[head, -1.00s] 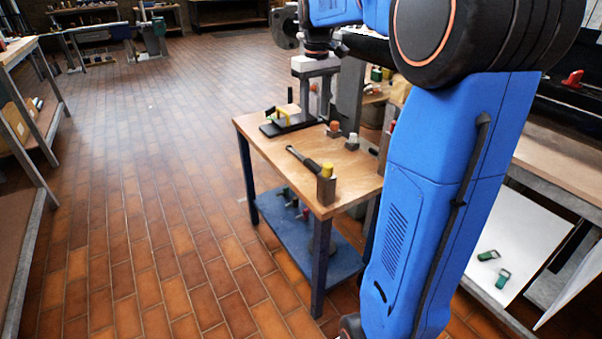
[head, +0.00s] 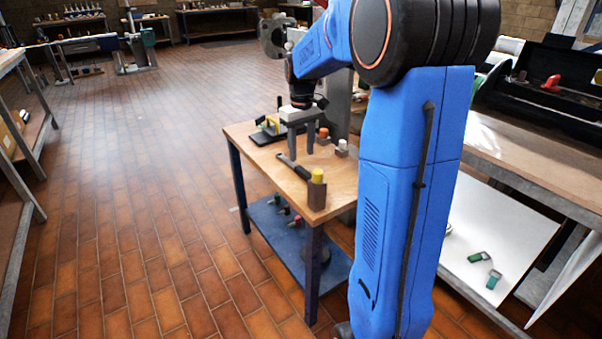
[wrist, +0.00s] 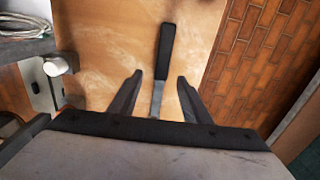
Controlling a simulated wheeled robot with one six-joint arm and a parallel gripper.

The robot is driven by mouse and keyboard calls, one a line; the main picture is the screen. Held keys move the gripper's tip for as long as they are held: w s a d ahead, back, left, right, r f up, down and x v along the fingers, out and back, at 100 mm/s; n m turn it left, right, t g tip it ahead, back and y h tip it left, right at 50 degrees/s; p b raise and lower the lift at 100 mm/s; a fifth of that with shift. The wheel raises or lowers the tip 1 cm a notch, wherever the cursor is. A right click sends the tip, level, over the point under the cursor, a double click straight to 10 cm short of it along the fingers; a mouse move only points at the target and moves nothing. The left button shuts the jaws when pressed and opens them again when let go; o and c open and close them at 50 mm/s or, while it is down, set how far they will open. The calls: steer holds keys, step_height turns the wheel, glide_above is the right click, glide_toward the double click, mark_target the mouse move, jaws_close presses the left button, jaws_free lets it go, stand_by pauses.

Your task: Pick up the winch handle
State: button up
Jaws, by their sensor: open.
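The long tool with a black grip and a grey metal shaft, which looks like the winch handle (head: 302,171), lies flat on the wooden tabletop (head: 262,150). My gripper (head: 296,154) points down above its shaft end. In the wrist view the handle (wrist: 166,52) runs up the picture, its grip away from my palm. My open, empty gripper (wrist: 160,79) has one finger on each side of it, apart from it. The shaft's lower end is hidden by my gripper body. Fingertip height above the table is unclear.
A block with a yellow top (head: 317,190) stands at the table's near corner, close to the grip. A black-based piece with a yellow part (head: 269,126), an orange-topped piece (head: 323,136) and a white-topped block (head: 341,147) stand farther back. Open tiled floor lies left.

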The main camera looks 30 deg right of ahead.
mark_target(301, 168)
steer(key=shift+s+a+f, duration=0.1)
steer(key=shift+a+f, duration=0.05)
steer(key=shift+f, duration=2.8)
jaws_close()
